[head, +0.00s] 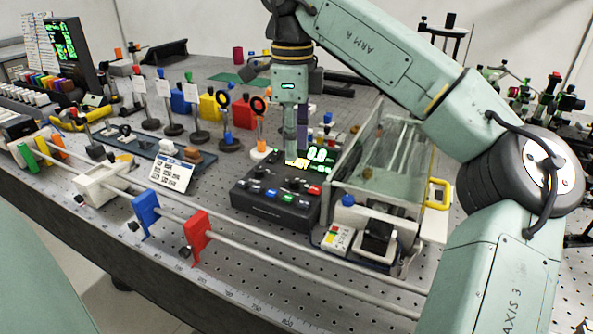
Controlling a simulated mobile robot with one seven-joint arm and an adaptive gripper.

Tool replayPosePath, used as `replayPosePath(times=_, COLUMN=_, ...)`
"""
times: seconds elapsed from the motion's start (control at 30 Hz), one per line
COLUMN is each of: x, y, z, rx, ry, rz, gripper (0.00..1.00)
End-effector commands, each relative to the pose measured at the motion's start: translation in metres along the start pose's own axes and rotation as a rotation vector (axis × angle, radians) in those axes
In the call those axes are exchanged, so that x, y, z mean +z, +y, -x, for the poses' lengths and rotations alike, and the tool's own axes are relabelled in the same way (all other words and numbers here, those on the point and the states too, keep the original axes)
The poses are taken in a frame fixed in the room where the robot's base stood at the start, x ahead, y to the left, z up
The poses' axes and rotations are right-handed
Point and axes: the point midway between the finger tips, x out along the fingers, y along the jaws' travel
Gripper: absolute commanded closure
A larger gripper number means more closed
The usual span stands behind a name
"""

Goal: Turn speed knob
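A black control box (266,211) stands on the perforated bench near the middle of the head view. Its top carries several small coloured controls, among them a blue one (271,192), a green one (288,198) and a red one (314,190). A dark round knob (257,171) sits toward its left. I cannot tell which control is the speed knob. My gripper (290,158) points down over the rear of the box, in front of a lit display with green digits (319,155). Its fingertips look narrow and small; their opening and any contact are unclear.
A clear-walled case (380,165) with a yellow handle (437,194) stands close on the right. A small device with a blue knob (348,200) sits before it. Rails with blue (146,210) and red (197,235) clamps run along the front. Optics posts crowd the left.

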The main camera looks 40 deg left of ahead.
Motion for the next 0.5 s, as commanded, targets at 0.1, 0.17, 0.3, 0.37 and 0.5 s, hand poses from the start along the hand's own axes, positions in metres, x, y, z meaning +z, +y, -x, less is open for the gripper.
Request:
replayPosePath(times=0.1, x=0.000, y=0.000, z=-0.024, rx=0.004, ry=-0.002, rz=0.001, gripper=0.75)
replayPosePath(times=0.17, x=-0.001, y=0.000, z=-0.035, rx=0.003, ry=-0.001, rz=-0.001, gripper=0.75)
replayPosePath(times=0.3, x=0.000, y=0.000, z=-0.055, rx=0.003, ry=-0.001, rz=0.000, gripper=0.75)
replayPosePath(times=0.37, x=0.000, y=0.000, z=-0.061, rx=0.002, ry=0.000, rz=0.000, gripper=0.75)
replayPosePath(times=0.5, x=0.000, y=0.000, z=-0.068, rx=0.001, ry=-0.002, rz=-0.001, gripper=0.75)
